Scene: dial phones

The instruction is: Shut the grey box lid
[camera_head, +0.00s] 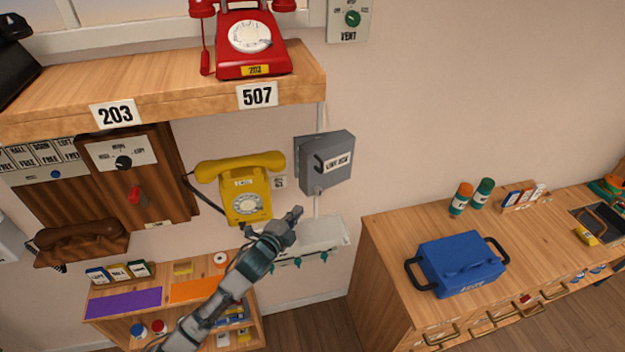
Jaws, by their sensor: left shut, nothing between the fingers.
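The grey box (341,179) is mounted on the wall right of the yellow phone. Its front carries a black handle and a white label. I cannot tell from this angle whether its lid is fully flush or slightly ajar. My left gripper (295,214) reaches up from the bottom of the view and is shut and empty. In the picture its tip is just below and left of the box, with a small visible gap. My right gripper is not in view.
A yellow phone (247,187) hangs left of the box. A pale shelf with teal hooks (322,236) is below it. The wooden shelf (180,84) with the red phone (249,44) is above. A counter (390,235) with a blue case (460,264) stands right. The wall right of the box is clear.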

